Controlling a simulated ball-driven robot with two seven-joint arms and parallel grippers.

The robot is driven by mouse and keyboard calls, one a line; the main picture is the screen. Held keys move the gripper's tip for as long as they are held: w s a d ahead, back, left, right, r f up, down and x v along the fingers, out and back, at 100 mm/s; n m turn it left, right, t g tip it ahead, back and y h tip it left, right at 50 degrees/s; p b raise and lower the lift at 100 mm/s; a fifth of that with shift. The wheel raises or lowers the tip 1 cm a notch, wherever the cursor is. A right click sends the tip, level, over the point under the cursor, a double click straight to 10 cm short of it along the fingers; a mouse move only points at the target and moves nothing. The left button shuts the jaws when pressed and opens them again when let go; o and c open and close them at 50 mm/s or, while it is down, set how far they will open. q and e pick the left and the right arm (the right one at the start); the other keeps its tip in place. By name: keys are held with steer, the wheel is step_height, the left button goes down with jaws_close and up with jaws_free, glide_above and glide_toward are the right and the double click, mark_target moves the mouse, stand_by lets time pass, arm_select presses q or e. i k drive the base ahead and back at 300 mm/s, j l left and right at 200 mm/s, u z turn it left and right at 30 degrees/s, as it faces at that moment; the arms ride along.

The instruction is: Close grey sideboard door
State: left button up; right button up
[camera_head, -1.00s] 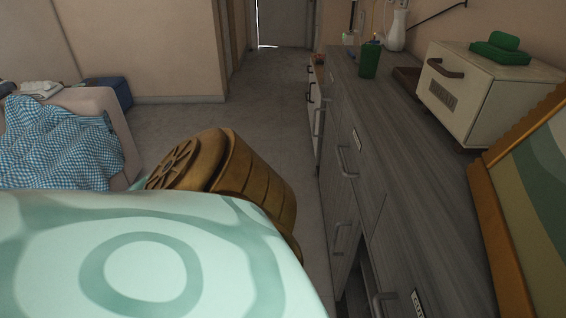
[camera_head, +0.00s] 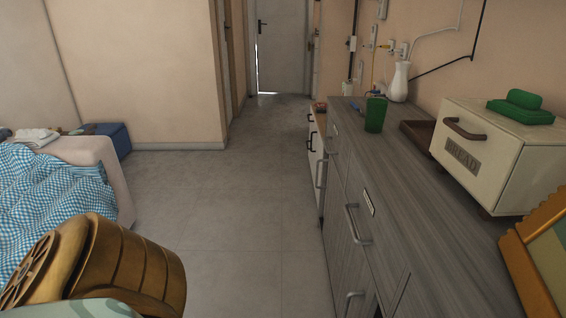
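The grey wood-grain sideboard (camera_head: 405,170) runs along the right wall, with its front facing the floor on the left. Another handle (camera_head: 350,302) shows at the bottom edge. A narrow dark gap shows beside this lower handle. The nearest part of the front is cut off by the frame, so I cannot tell how far a door stands open. Neither gripper is in view. A brown ribbed joint and pale green shell of my arm show at lower left, apart from the sideboard.
A cream bread box (camera_head: 490,150), green cup (camera_head: 375,113) and white vase (camera_head: 399,82) stand on the sideboard. A bed with a blue checked cloth (camera_head: 45,205) is at left. The floor (camera_head: 225,220) between is clear, reaching a door (camera_head: 282,45).

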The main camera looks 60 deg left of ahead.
mark_target(355, 295)
steer(key=u, duration=1.35)
steer(key=z, duration=0.5)
steer(key=i+j+z, duration=0.1)
steer(key=z, duration=0.35)
steer(key=j+z, duration=0.3)
steer(key=z, duration=0.15)
steer(key=i+j+z, duration=0.1)
steer(key=j+z, duration=0.15)
steer(key=z, duration=0.2)
steer(key=j+z, duration=0.25)
steer(key=z, duration=0.15)
